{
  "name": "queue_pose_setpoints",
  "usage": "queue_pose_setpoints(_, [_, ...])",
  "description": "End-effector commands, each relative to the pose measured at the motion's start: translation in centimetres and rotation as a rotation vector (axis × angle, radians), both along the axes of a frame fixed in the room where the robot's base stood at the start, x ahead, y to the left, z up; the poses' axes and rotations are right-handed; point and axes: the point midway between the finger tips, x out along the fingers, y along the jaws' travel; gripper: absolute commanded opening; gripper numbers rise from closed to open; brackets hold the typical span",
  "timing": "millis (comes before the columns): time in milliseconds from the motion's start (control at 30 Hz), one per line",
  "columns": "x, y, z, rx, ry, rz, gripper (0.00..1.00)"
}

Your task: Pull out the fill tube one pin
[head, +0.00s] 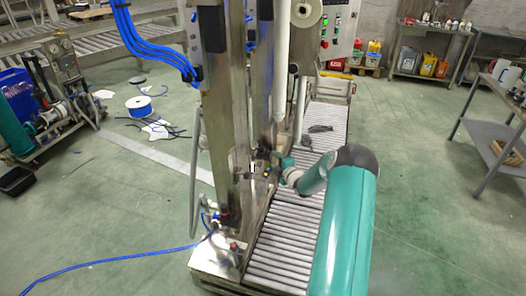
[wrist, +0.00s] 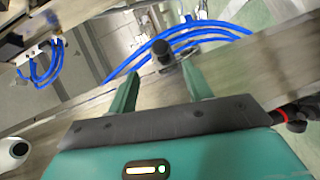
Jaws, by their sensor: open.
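A small dark knob with a short stem (wrist: 162,52), which looks like the pin, stands out from a metal post (wrist: 255,65) in the wrist view. My gripper (wrist: 161,70) is open, with its two teal fingers pointing toward the post. The knob appears between and just beyond the fingertips; I cannot tell whether they touch it. In the head view my gripper (head: 268,167) is small, close to the steel frame (head: 220,130), and the pin cannot be made out there. A pale vertical tube (head: 282,60) hangs above the conveyor.
A roller conveyor (head: 285,228) runs beneath my arm beside the frame. Blue hoses (wrist: 200,36) pass behind the post, and a blue hose (head: 110,262) lies on the floor. A control panel (head: 337,30) stands behind. Open floor lies to the right.

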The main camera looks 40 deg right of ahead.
Motion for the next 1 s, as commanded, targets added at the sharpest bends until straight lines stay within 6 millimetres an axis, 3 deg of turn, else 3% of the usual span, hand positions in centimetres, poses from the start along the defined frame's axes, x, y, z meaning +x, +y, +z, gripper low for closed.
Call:
queue_pose_setpoints(200, [-2.3,0.3,0.3,0.0,0.001,0.0,0.5])
queue_pose_setpoints(767, [-2.4,0.4,0.4,0.0,0.001,0.001,0.5])
queue_pose_setpoints(867, [-2.1,0.8,1.1,0.007,0.011,0.001,0.5])
queue_pose_setpoints(1000, [-0.9,2.6,4.0,0.041,0.066,-0.008,0.5])
